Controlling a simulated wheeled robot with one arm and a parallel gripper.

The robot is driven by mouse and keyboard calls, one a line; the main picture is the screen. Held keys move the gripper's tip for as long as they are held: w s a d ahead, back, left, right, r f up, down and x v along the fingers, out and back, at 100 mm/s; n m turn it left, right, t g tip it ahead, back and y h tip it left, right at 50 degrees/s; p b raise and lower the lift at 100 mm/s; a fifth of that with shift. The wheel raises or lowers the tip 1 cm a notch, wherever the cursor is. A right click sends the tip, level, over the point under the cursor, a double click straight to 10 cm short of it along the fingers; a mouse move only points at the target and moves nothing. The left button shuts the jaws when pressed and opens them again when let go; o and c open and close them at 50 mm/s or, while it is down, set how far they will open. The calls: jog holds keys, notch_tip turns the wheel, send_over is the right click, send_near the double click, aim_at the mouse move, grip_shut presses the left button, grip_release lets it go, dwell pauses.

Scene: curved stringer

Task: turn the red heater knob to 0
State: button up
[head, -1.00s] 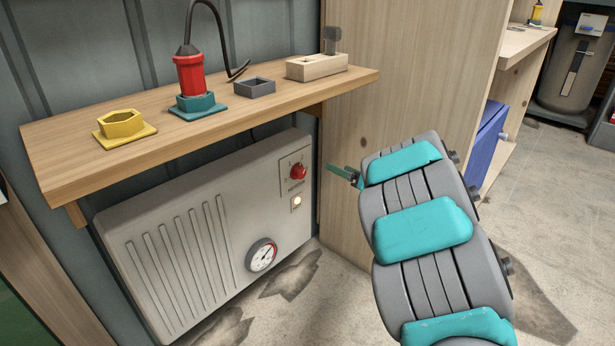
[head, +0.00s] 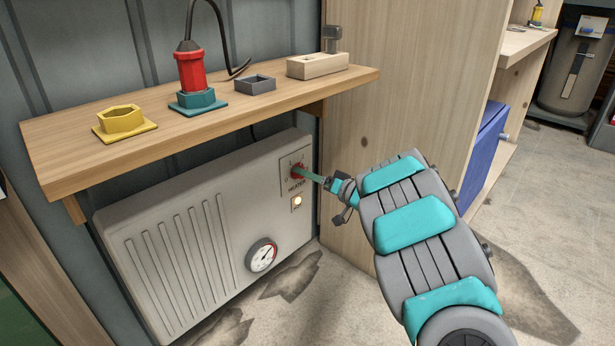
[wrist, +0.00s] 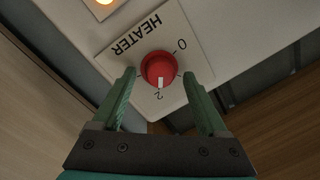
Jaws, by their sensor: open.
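The red heater knob (head: 298,169) is on the upper right of the white heater's front, partly behind my gripper in the head view. In the wrist view the knob (wrist: 158,69) sits on a plate lettered HEATER, with a 0 and a 2 beside it. Its white mark points at the 2. My gripper (wrist: 158,78) is open, with one green finger on each side of the knob and a visible gap on both sides. My gripper also shows in the head view (head: 312,176), in front of the knob.
A lit indicator lamp (head: 297,201) is below the knob and a gauge (head: 261,255) is lower on the heater (head: 180,240). A wooden shelf (head: 70,165) overhangs it. A wooden panel (head: 400,90) stands close on the right.

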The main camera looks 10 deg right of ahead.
jog(key=shift+w+a, duration=0.15)
jog(key=shift+c, duration=0.2)
grip_shut()
dwell(0.4)
